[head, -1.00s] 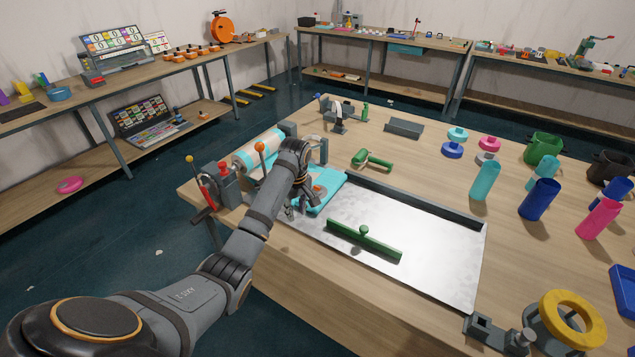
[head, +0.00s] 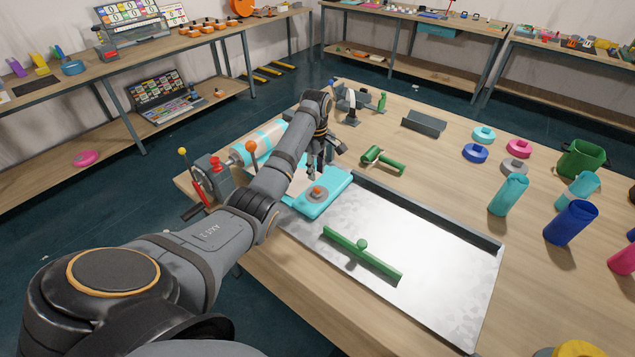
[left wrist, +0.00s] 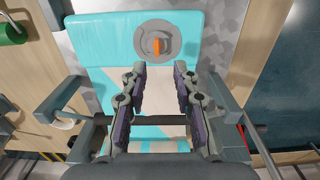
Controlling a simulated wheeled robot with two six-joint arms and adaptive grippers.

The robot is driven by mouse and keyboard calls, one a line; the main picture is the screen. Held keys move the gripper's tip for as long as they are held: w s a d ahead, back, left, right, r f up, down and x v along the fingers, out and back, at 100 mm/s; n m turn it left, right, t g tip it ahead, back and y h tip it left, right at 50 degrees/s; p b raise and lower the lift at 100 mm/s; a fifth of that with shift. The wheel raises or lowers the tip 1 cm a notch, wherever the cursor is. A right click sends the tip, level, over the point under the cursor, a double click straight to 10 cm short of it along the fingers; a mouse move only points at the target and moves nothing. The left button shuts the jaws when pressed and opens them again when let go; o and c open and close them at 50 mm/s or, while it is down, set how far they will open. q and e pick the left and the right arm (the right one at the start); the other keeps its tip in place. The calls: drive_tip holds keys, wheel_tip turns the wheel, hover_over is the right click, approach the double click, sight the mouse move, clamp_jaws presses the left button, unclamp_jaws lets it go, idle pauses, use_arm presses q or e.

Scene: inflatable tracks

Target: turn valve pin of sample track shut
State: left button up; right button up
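The sample track (head: 330,204) is a turquoise and cream inflatable strip; its flat end lies on the metal plate and the rest leads back to a roll (head: 262,143). On that end sits a round grey valve with an orange valve pin (head: 317,190). In the left wrist view the valve pin (left wrist: 157,47) stands out as a narrow orange tab lined up roughly along the strip. My left gripper (head: 316,176) hangs above the strip, just behind the valve. Its fingers (left wrist: 158,72) are apart with nothing between them, and the pin lies beyond their tips. My right gripper is not in view.
A green bar with a knob (head: 362,255) lies on the metal plate (head: 440,270). A green-handled roller (head: 381,160) lies behind the plate. A red and grey crank device (head: 213,182) stands at the table's left edge. Turquoise, blue and pink cups stand at right.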

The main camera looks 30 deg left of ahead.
sight(317, 189)
use_arm(q)
drive_tip(key=f, duration=0.7)
drive_tip(key=shift+w+f+p, duration=0.2)
drive_tip(key=shift+p, duration=0.15)
clamp_jaws()
